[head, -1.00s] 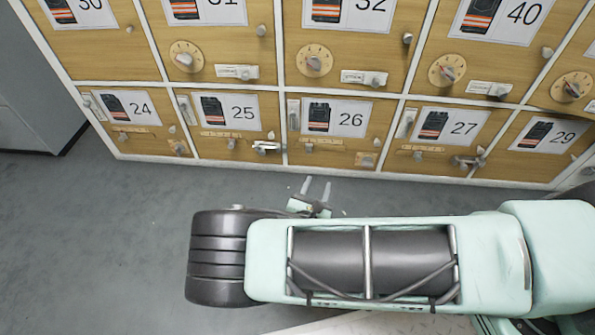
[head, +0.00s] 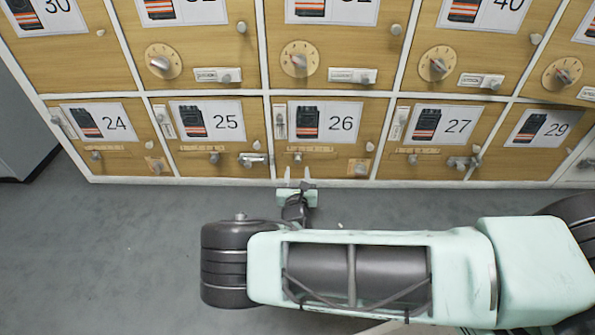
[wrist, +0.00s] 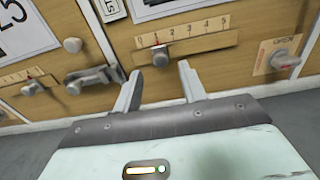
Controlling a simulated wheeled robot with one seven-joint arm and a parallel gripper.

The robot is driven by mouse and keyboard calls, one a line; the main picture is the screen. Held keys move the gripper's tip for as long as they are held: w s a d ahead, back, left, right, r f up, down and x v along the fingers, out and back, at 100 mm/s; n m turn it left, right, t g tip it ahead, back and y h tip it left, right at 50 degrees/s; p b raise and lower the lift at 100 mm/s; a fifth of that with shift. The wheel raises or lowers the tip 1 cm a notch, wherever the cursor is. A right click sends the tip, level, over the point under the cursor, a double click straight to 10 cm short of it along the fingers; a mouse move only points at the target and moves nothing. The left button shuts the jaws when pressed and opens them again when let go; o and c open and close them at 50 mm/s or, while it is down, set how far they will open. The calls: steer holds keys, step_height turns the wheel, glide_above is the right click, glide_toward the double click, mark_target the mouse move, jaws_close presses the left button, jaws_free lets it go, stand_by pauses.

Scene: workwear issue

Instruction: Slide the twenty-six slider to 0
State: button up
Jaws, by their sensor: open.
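The slider of locker 26 has a grey knob (head: 297,157) below a pale numbered scale (head: 310,149) on the wooden door (head: 362,135). In the wrist view the knob (wrist: 160,57) sits near the left end of the scale (wrist: 195,35), with a red mark at about 1. My gripper (head: 295,184) is in front of the lower edge of this door. In the wrist view my gripper (wrist: 159,70) is open, one finger either side of the knob's line, with the knob ahead between the tips. Contact cannot be told.
A latch handle (wrist: 95,78) on locker 25 stands out left of my gripper. An OPEN-labelled turn knob (wrist: 285,60) is to the right on door 26. Doors 24 and 27 carry similar sliders. The grey floor (head: 100,250) is clear.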

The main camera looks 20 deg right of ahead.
mark_target(297, 161)
steer(key=b+x, duration=0.1)
steer(key=x, duration=0.3)
steer(key=shift+f+b, duration=0.15)
steer(key=shift+b, duration=0.2)
steer(key=shift+w+d, duration=0.15)
steer(key=shift+w, duration=0.3)
jaws_close()
